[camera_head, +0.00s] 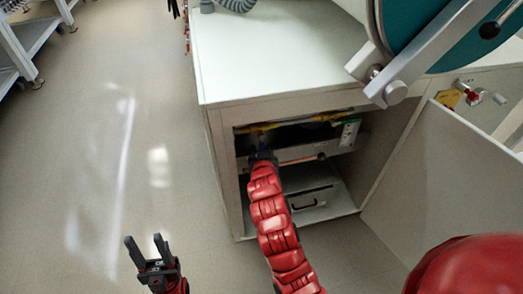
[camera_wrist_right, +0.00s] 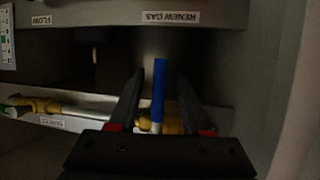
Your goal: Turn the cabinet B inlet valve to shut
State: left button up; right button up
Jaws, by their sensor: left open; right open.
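A blue valve lever (camera_wrist_right: 159,85) shows in the right wrist view, standing upright in the picture, across the line of a pipe (camera_wrist_right: 85,110). Brass-yellow fittings (camera_wrist_right: 173,124) sit at its base. My right gripper (camera_wrist_right: 156,72) is open, with one finger on each side of the lever; I cannot tell whether either touches it. In the head view my right gripper (camera_head: 262,154) is inside the open cabinet (camera_head: 222,165), and my arm hides part of the valve area. My left gripper (camera_head: 146,241) is open and empty over the floor. No cabinet B label is readable.
The cabinet door (camera_head: 440,175) stands open at right. A white bench top (camera_head: 270,50) lies above. Floor at left is clear.

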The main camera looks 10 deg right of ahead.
jog(key=p+v, duration=1)
jog(key=v, duration=0.7)
jog(key=shift+s, duration=0.25)
jog(key=shift+a, duration=0.15)
